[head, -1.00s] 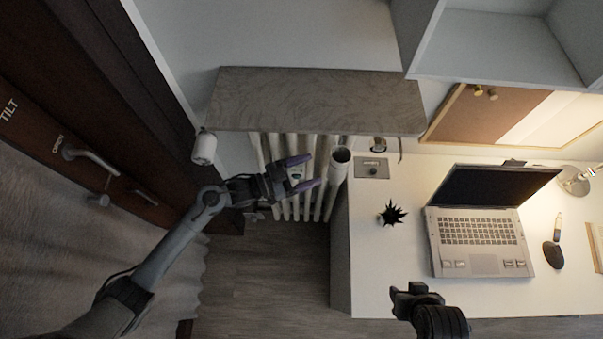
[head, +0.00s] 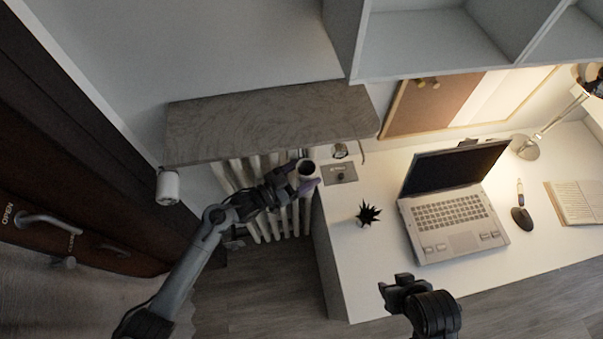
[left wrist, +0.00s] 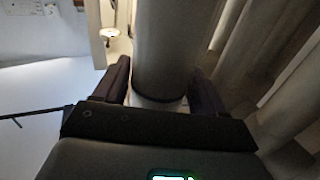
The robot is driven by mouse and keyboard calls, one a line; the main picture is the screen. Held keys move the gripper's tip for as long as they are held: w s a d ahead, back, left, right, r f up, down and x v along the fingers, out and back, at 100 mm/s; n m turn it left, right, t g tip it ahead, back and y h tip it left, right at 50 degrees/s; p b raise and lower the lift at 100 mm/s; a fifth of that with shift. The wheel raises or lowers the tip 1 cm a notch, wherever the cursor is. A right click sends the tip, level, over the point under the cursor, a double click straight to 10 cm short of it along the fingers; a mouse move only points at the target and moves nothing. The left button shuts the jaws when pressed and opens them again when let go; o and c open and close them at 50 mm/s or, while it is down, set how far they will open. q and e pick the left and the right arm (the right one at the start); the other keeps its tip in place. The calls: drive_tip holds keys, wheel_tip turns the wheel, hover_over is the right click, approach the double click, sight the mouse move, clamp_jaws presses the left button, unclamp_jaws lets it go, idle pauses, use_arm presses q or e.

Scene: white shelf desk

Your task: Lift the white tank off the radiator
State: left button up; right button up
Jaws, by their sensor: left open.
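The white tank (head: 307,168) is an upright cylinder with a dark open top, at the right end of the radiator (head: 262,222), beside the desk. In the left wrist view its pale body (left wrist: 175,45) stands between my two fingers, which are spread on either side of it. My left gripper (head: 300,177) is open around the tank; whether a finger touches it I cannot tell. The lower part of the tank is hidden by the gripper in the head view. My right gripper (head: 394,288) is in front of the desk, away from the tank, and its jaw opening is unclear.
A grey stone-like shelf (head: 265,125) overhangs the radiator. The white desk (head: 345,285) is just right of the tank, with a small dark plant (head: 368,214) and a laptop (head: 452,215). A white cylindrical knob (head: 168,187) is at the radiator's left.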

sight(304, 168)
use_arm(q)
drive_tip(key=c, duration=1)
drive_tip(key=shift+r, duration=0.1)
drive_tip(key=shift+r, duration=0.1)
drive_tip(key=shift+r+p, duration=1.5)
drive_tip(key=shift+r, duration=0.05)
drive_tip(key=shift+s, duration=0.1)
drive_tip(key=shift+s+d+f+p, duration=0.1)
drive_tip(key=shift+s+d+p, duration=0.35)
drive_tip(key=shift+s+p, duration=1.25)
drive_tip(key=shift+s+d+p, duration=0.45)
drive_tip(key=shift+s+p, duration=0.3)
drive_tip(key=shift+s, duration=1.7)
drive_tip(key=shift+s+d+f+p, duration=0.1)
drive_tip(key=shift+s+d+p, duration=0.35)
drive_tip(key=shift+s+p, duration=1.25)
